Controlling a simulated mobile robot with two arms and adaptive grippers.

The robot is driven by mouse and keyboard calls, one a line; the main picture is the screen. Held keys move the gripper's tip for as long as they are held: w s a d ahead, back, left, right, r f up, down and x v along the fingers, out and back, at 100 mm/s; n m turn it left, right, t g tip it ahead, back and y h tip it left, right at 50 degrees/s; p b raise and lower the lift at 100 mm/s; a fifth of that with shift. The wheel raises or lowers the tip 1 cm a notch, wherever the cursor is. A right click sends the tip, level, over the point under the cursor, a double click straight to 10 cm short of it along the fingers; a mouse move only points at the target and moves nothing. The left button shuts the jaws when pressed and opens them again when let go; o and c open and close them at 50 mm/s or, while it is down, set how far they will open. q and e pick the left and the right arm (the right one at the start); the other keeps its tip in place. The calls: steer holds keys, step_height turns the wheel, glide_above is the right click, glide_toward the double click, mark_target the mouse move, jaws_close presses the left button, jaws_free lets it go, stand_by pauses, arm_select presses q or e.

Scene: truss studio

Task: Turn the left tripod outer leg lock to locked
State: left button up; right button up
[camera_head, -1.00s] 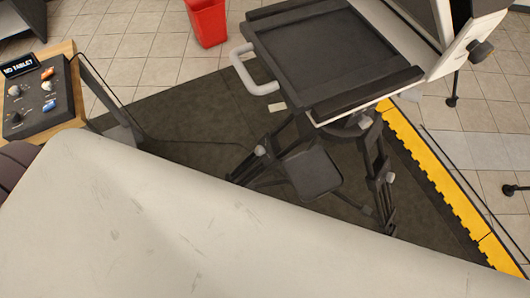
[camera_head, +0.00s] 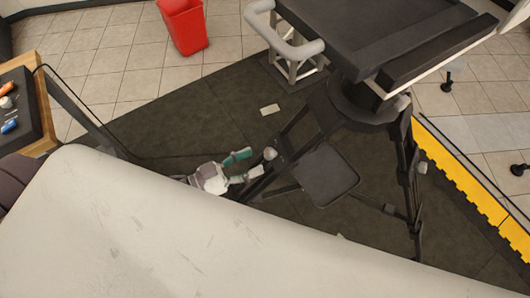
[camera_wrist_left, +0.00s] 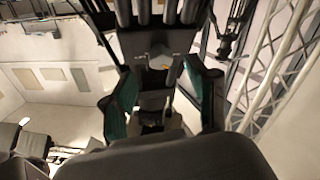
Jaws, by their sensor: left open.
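The tripod's left leg (camera_head: 288,140) slants down in the head view. A small pale lock knob (camera_head: 270,153) sits on its outer side. My left gripper (camera_head: 256,165) has teal finger pads and is open just left of the knob, its fingers pointing towards it. In the left wrist view my gripper (camera_wrist_left: 163,75) shows its two fingers apart, with the dark leg tubes (camera_wrist_left: 172,15) and a grey lock part (camera_wrist_left: 160,60) beyond and between them. I cannot tell the lock's turned state or whether a finger touches it. My right gripper is out of view.
A large pale surface (camera_head: 200,235) fills the foreground and hides the lower part of the left leg. Another pale knob (camera_head: 421,167) is on the right leg. A red bin (camera_head: 184,25) stands behind.

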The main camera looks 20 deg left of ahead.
mark_target(266, 155)
arm_select(q)
steer(key=shift+x, duration=2.3)
jaws_close()
